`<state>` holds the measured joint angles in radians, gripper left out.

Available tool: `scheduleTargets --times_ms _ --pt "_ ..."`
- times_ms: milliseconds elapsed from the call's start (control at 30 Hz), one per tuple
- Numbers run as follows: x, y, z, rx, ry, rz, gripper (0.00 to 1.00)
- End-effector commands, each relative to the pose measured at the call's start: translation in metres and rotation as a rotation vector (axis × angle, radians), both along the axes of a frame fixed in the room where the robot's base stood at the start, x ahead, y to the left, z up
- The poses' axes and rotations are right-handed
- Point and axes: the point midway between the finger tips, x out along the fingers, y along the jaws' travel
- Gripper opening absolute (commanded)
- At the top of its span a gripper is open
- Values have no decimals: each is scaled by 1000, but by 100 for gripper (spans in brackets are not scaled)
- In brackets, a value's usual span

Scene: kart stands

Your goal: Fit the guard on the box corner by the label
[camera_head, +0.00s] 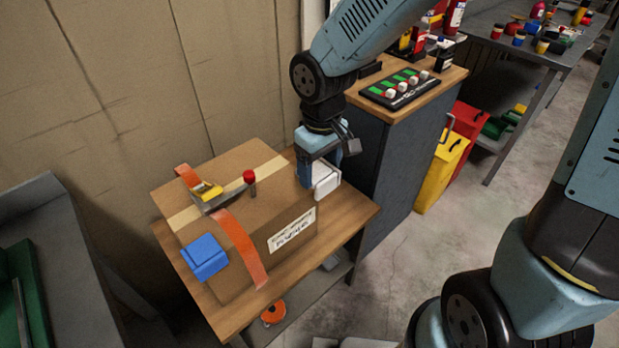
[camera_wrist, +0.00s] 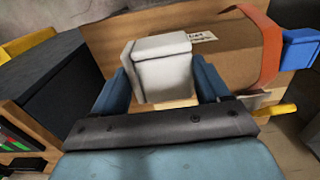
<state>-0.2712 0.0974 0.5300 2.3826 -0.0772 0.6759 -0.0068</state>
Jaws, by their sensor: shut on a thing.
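The cardboard box (camera_head: 232,162) sits on a wooden-topped stand, with a white label (camera_head: 292,230) on its front face; the label also shows in the wrist view (camera_wrist: 200,37). My gripper (camera_head: 318,180) is shut on a white guard (camera_head: 326,179) at the box's right corner, the one by the label. In the wrist view the guard (camera_wrist: 160,66) sits between the two blue fingers, in front of the box's edge. I cannot tell whether it touches the box. A blue guard (camera_head: 204,257) sits at the box's front left corner.
An orange strap (camera_head: 240,248) with a yellow-handled buckle (camera_head: 207,192) crosses the box, and a red-topped item (camera_head: 249,177) stands on top. A dark cabinet (camera_head: 385,165) with a wooden top stands close to the right of my gripper. A yellow container (camera_head: 442,172) stands beyond it.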

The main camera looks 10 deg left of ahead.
Motion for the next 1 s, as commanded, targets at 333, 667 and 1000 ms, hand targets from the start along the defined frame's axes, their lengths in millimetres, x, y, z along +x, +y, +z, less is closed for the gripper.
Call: scheduleTargets --times_ms 333,667,1000 --pt "34 19 -36 0 3 1 42" --pt "52 28 -60 0 0 1 42" --pt "57 31 -87 -1 2 1 42"
